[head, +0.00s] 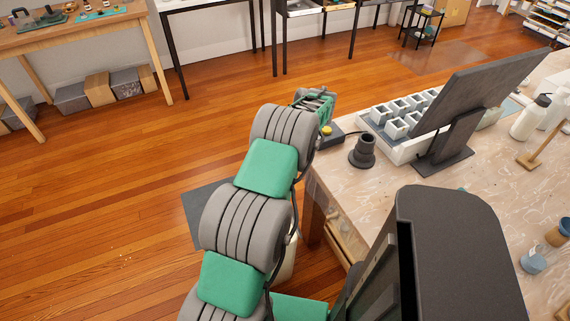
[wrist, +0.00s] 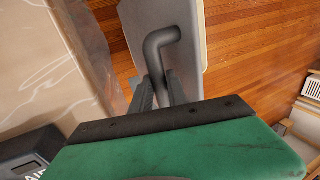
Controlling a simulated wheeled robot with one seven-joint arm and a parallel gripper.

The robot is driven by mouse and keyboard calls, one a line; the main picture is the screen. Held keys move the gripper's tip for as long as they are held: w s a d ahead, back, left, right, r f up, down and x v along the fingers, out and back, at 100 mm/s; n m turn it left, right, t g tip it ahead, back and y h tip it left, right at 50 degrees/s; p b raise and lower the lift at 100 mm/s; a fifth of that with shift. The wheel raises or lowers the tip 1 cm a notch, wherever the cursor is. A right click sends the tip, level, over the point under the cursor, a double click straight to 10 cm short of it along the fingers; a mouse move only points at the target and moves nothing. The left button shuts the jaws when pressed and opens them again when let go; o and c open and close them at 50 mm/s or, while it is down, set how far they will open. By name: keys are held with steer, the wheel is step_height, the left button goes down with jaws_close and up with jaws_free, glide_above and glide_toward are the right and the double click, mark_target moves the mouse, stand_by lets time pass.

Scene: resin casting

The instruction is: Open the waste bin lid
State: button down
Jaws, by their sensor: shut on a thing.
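The waste bin lid (wrist: 188,62) shows in the wrist view as a pale grey panel with a rounded corner. A dark bent bar handle (wrist: 160,48) stands on it. My gripper (wrist: 160,88) is shut on this handle, with one dark finger on each side of it. I cannot tell whether the lid is raised. In the head view my gripper (head: 318,98) is at the far end of my arm, beyond the table's corner. My arm hides most of the bin there; a pale strip behind the arm (head: 290,262) may be its body.
The marbled worktable (head: 335,185) stands right of my arm, and its edge runs close to the gripper in the wrist view (wrist: 50,60). A dark cup-like piece (head: 363,152), a white tray of moulds (head: 375,145) and a dark screen (head: 480,90) are on it. Wooden floor (head: 110,190) is open at left.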

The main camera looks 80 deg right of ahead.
steer(key=c, duration=1.7)
jaws_free()
steer(key=shift+a+f, duration=0.35)
steer(key=shift+f, duration=0.15)
steer(key=shift+c, duration=0.2)
steer(key=o, duration=0.4)
steer(key=shift+d+r, duration=0.2)
steer(key=shift+r, duration=0.05)
steer(key=shift+o, duration=0.2)
steer(key=p+v, duration=0.3)
steer(key=v, duration=0.5)
steer(key=shift+d+f, duration=0.1)
